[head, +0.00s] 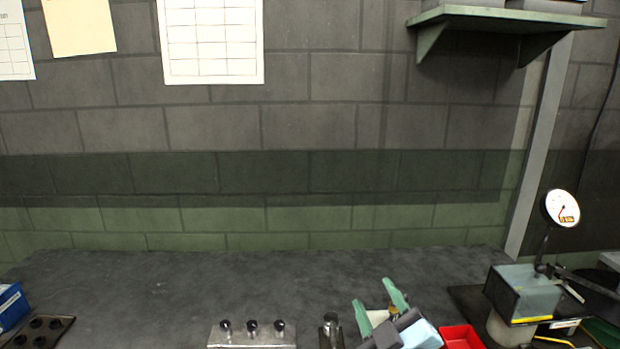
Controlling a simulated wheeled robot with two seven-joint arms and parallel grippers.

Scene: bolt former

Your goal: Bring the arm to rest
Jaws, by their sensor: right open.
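My right gripper (374,296) shows at the bottom of the head view, right of centre. Its two green fingers point up and away and are spread apart. I see nothing held between them. The lower part of the gripper and most of the arm are cut off by the bottom edge. My left gripper is not in view.
A metal block with three dark-topped pins (252,340) and a small post (331,334) stand left of the gripper. A red tray (461,337) is close on its right, then a dial gauge (562,208). A blue box (11,306) and holed tray (45,331) lie left. The bench (180,280) behind is clear.

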